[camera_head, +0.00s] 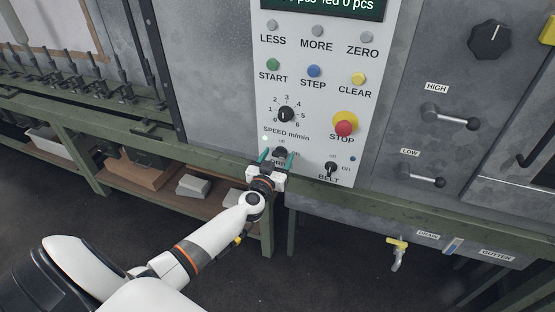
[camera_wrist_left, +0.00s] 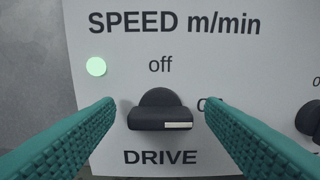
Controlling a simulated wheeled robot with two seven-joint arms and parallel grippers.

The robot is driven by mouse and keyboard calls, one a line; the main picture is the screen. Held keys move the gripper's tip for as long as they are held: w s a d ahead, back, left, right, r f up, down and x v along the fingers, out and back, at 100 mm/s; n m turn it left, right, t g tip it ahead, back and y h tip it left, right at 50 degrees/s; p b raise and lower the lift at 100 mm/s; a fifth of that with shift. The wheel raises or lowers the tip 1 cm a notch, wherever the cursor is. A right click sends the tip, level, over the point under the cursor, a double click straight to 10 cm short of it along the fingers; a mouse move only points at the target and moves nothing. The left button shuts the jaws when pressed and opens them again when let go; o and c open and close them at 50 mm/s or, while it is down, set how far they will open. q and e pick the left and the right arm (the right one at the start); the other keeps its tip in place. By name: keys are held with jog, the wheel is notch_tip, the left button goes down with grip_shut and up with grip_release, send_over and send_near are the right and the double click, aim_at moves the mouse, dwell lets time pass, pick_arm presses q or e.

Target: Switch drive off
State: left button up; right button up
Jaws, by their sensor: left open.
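The DRIVE switch (camera_wrist_left: 160,112) is a black rotary knob on the white control panel (camera_wrist_left: 225,70). Its white mark is at the right end of its bar, toward a label mostly hidden by a finger, where only an "o" shows. "off" is printed above the knob. A pale green lamp (camera_wrist_left: 96,66) glows at upper left. My left gripper (camera_head: 277,158) is open at the panel, its teal fingers on either side of the knob with gaps in the wrist view. Whether the fingertips touch the panel I cannot tell. My right gripper is not in view.
The BELT switch (camera_head: 331,168) is just right of DRIVE. Above are the SPEED dial (camera_head: 286,114) and the red STOP button (camera_head: 344,128) on a yellow base. A green frame rail (camera_head: 228,158) runs close by my left gripper.

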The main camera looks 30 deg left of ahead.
pick_arm(q)
jog(key=shift+w, duration=0.2)
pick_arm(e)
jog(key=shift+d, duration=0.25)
pick_arm(q)
jog(key=c, duration=1)
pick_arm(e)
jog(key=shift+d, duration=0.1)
